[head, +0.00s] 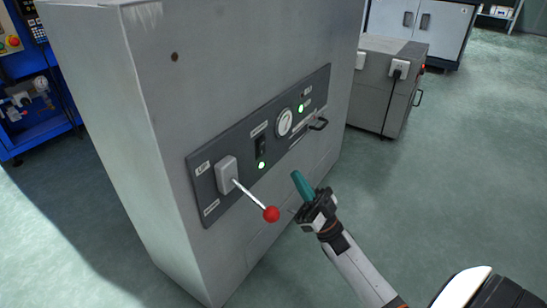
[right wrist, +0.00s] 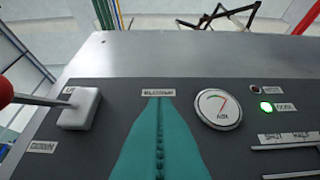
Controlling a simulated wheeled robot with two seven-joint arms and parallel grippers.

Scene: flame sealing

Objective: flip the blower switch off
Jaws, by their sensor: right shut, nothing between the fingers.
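The blower switch (head: 261,147) is a small black rocker on the dark control panel (head: 206,208) of a grey cabinet. A label sits above it and a lit green lamp (head: 262,165) below it. My right gripper (head: 297,177) has teal fingers, shut and empty, pointing at the panel from the lower right, seemingly a little off it. In the right wrist view the shut fingers (right wrist: 160,130) rise below a label (right wrist: 158,93) and hide the switch behind them. Whether they touch it cannot be told. My left gripper is not in view.
A lever with a red knob (head: 271,214) sticks out from the panel close left of my right gripper. A gauge (head: 285,122), a second green lamp (head: 300,108) and a handle (head: 318,124) lie right of the switch. Open floor lies to the right.

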